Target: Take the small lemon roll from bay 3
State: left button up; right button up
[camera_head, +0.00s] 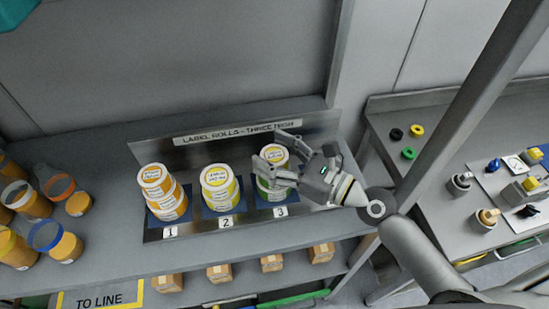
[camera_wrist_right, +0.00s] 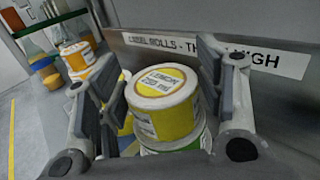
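A yellow roll (camera_head: 274,156) with a white top tops the stack in bay 3, above a green-banded roll (camera_head: 273,192). In the right wrist view the yellow roll (camera_wrist_right: 163,102) carries a label that reads LEMON, with smaller print beneath it. My right gripper (camera_head: 275,149) is open, coming in from the right, with one finger on each side of the yellow roll. In the wrist view its fingers (camera_wrist_right: 165,85) stand apart from the roll, with gaps visible. My left gripper is not in view.
Stacks in bay 1 (camera_head: 161,192) and bay 2 (camera_head: 219,187) stand to the left on the metal rack. A label plate (camera_head: 237,133) rises behind them. Jars (camera_head: 57,242) stand at far left. Small boxes (camera_head: 220,272) sit on the shelf below. A post (camera_head: 470,100) rises at right.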

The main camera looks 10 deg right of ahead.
jog(key=c, duration=0.7)
